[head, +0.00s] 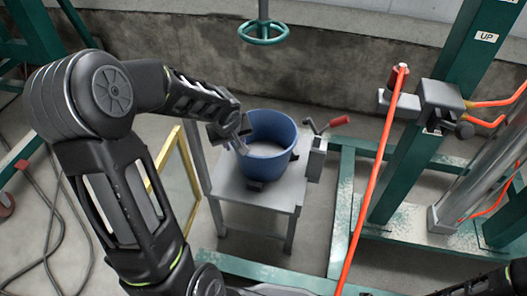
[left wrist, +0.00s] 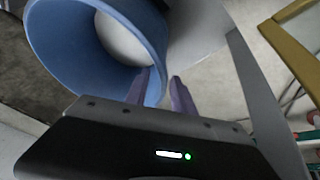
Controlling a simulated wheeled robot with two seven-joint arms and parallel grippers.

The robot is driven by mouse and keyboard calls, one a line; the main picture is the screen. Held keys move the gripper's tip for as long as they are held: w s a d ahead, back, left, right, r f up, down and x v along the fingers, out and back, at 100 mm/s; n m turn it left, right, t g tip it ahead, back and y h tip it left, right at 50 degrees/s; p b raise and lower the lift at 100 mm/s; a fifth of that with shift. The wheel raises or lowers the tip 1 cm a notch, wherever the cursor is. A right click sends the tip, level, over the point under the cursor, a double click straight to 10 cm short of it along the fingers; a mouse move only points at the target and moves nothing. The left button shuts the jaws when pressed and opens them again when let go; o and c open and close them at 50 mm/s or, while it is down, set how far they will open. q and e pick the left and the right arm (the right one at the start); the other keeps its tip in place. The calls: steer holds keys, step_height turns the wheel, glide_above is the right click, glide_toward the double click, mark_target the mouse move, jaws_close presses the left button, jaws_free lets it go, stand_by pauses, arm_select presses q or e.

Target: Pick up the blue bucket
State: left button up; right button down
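A blue bucket (head: 270,146) stands upright on a small grey table (head: 247,196) in the head view. My left gripper (head: 241,144) is at the bucket's left rim. In the left wrist view the bucket (left wrist: 62,50) fills the upper left, and the two purple-grey fingers of my left gripper (left wrist: 162,85) are parted. One finger overlaps the bucket's wall and the other lies outside it. I cannot tell whether either finger touches the wall. My right gripper is not in view.
A tool with a red handle (head: 340,121) is at the table's right edge. A yellow frame (head: 158,183) stands left of the table. A green handwheel (head: 263,32) hangs above and behind the bucket. A red-orange rod (head: 371,190) and green posts stand to the right.

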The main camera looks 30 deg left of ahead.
arm_select(q)
steer(key=b+x, duration=0.2)
steer(key=x, duration=0.2)
steer(key=shift+f, duration=0.35)
steer(key=shift+w+a+f, duration=0.1)
steer(key=shift+w+f, duration=0.1)
steer(key=shift+f, duration=0.1)
steer(key=shift+c, duration=0.3)
jaws_close()
steer(key=shift+s, duration=0.1)
stand_by(0.9)
steer(key=shift+r, duration=0.1)
